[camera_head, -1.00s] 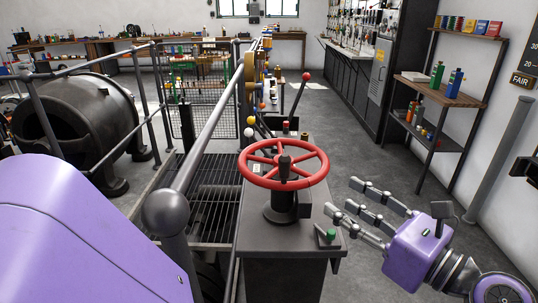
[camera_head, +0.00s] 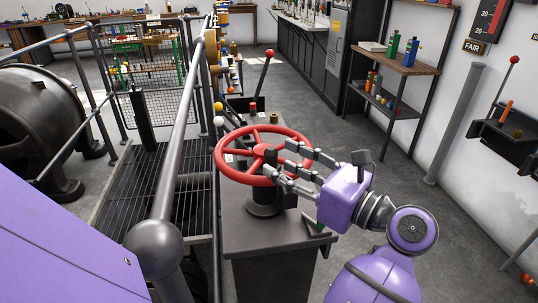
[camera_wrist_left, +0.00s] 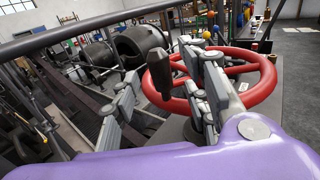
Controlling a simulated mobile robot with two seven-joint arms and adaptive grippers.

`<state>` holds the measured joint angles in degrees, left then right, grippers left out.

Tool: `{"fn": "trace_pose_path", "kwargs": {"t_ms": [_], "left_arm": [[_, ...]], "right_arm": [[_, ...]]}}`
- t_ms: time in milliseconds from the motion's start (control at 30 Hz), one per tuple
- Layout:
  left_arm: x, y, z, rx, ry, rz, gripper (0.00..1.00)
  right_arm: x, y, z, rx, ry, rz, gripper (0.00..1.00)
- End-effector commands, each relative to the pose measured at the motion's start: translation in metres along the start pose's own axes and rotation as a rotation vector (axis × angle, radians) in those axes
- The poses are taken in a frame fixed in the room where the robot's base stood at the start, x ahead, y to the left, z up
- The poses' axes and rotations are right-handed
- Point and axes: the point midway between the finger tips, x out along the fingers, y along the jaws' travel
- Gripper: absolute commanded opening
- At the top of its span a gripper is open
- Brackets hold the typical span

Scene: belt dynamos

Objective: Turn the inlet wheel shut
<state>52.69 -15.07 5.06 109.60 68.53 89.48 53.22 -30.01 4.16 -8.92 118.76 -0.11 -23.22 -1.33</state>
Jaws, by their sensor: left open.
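The red inlet wheel (camera_head: 226,170) lies nearly flat on top of a dark stem on a grey pedestal (camera_head: 262,236). I cannot tell whether the fingers touch the wheel.
A grey handrail (camera_head: 181,125) with a ball-ended post (camera_head: 153,243) runs along the left of the pedestal, beside a floor grating (camera_head: 140,190). A red-knobbed lever (camera_head: 264,75) stands behind the wheel. Shelves (camera_head: 410,62) stand at the right wall, with open floor before them.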

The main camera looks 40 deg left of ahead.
Motion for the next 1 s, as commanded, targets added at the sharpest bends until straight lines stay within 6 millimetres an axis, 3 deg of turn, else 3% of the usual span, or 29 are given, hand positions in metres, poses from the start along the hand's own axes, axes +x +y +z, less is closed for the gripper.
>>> {"fn": "trace_pose_path", "kwargs": {"t_ms": [233, 600, 900, 1000], "left_arm": [[0.034, 0.001, 0.001, 0.000, -0.002, 0.001, 0.42], [0.040, 0.000, 0.000, 0.001, 0.000, 0.000, 0.42], [0.040, 0.000, 0.000, 0.001, 0.000, 0.000, 0.02], [0.040, 0.000, 0.000, 0.001, 0.000, 0.000, 0.00]], "right_arm": [[-0.004, 0.001, -0.006, 0.000, 0.009, 0.001, 0.40], [-0.005, 0.001, -0.003, 0.001, 0.002, 0.001, 0.40], [-0.005, 0.001, -0.002, 0.002, 0.000, 0.002, 0.40], [-0.005, 0.001, -0.002, 0.002, 0.000, 0.002, 0.40]]}}
